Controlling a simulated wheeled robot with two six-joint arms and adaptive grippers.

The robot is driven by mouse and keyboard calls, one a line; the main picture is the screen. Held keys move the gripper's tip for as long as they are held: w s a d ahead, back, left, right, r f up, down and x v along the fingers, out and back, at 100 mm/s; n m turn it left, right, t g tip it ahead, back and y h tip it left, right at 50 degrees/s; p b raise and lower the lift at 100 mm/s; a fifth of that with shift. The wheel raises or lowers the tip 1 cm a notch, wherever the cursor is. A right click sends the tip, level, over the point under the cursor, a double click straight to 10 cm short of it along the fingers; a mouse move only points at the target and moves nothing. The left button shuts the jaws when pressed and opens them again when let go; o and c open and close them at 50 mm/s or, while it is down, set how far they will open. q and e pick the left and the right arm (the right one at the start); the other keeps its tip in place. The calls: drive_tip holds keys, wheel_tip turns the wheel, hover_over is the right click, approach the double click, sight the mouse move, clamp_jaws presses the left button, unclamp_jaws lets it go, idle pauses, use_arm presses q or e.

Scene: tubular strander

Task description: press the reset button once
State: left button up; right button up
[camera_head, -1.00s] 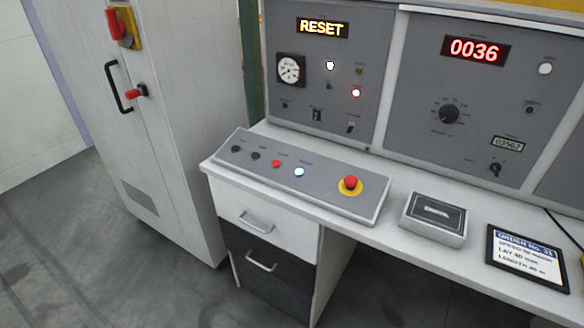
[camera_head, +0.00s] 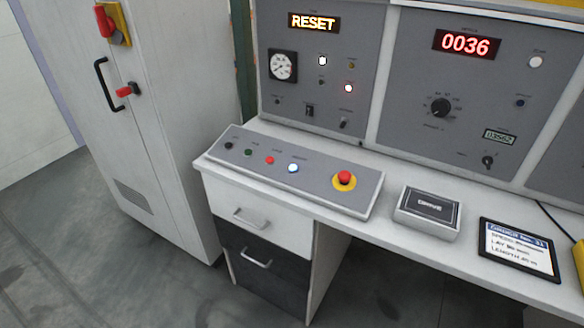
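A sloped grey button console (camera_head: 310,187) lies on the white desk. In its row are a black button (camera_head: 228,146), a green button (camera_head: 248,152), a red button (camera_head: 270,160) and a bright blue-white lit button (camera_head: 293,168). A red mushroom button on a yellow base (camera_head: 344,180) sits at the console's right. The small labels above the buttons are too blurred to read, so I cannot tell by label which is reset. An upright panel behind has a display reading RESET (camera_head: 314,22). Neither of my grippers is in view.
A grey box (camera_head: 428,213) and a dark order tablet (camera_head: 519,250) lie right of the console. A yellow object (camera_head: 578,265) is cut off at the right edge. A tall white cabinet (camera_head: 165,130) stands at left. Nothing stands in front of the console buttons.

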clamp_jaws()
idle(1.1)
